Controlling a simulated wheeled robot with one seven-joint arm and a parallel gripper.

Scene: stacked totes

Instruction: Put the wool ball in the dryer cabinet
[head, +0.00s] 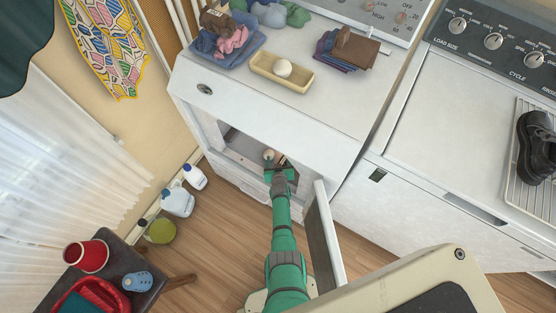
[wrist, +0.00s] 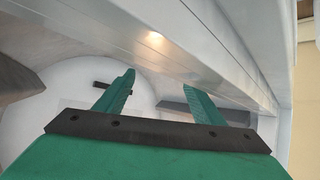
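The dryer cabinet (head: 330,152) is the white unit in the middle, with its front door (head: 323,235) swung open. My gripper (head: 279,168) reaches into its opening. A small pale ball (head: 269,155) shows inside, close to the gripper's tip; whether they touch is unclear. Another whitish ball (head: 283,68) sits in a cream tray (head: 268,79) on top of the cabinet. I cannot tell from looks which ball is wool. In the wrist view my gripper's green fingers (wrist: 160,88) are apart, with no ball clearly seen between them. A large white rounded surface (wrist: 65,85) lies behind them.
The open door stands close to the right of my arm. A blue tray of cloths (head: 228,48) and folded cloths (head: 345,50) are on top. A washer with a black shoe (head: 536,145) is at right. Bottles (head: 177,202) stand on the floor at left.

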